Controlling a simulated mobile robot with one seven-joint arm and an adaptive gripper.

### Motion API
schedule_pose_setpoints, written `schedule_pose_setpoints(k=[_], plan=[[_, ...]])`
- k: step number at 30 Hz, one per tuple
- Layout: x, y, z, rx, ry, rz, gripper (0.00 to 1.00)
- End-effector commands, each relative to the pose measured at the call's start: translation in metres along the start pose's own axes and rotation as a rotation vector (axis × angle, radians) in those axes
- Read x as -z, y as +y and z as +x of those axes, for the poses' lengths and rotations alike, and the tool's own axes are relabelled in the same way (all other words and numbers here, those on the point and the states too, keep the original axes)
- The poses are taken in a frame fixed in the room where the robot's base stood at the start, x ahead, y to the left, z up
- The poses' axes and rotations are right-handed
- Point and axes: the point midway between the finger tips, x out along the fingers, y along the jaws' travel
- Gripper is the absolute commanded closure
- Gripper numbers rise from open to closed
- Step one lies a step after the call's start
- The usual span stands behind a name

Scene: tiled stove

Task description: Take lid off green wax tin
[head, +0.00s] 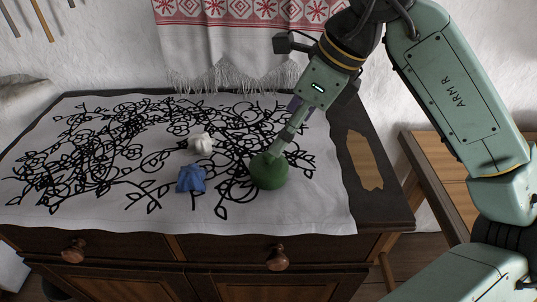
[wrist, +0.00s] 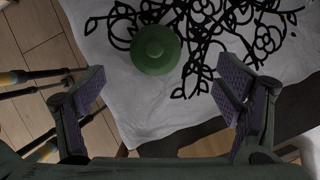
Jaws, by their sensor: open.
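The green wax tin (head: 269,172) stands on the white cloth with black floral drawing, near the front right of the cabinet top. Its round green lid with a small knob shows from above in the wrist view (wrist: 155,49). My gripper (head: 285,143) is above and behind the tin in the head view, pointing down toward it. In the wrist view my gripper's two fingers (wrist: 163,98) are spread wide apart, with nothing between their pads. The tin lies beyond the fingertips, left of the middle. Whether a finger touches the tin cannot be told.
A blue crumpled piece (head: 191,179) and a white crumpled piece (head: 201,144) lie on the cloth (head: 310,212) left of the tin. An embroidered towel (head: 235,40) hangs on the wall behind. A wooden stool or bench (head: 437,165) stands to the right.

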Motion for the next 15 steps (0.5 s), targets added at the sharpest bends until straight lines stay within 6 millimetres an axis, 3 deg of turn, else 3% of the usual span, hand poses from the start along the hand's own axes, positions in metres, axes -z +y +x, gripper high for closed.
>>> schedule_pose_setpoints(k=[15], plan=[[-0.006, 0.007, 0.059, -0.005, -0.005, -0.004, 0.15]])
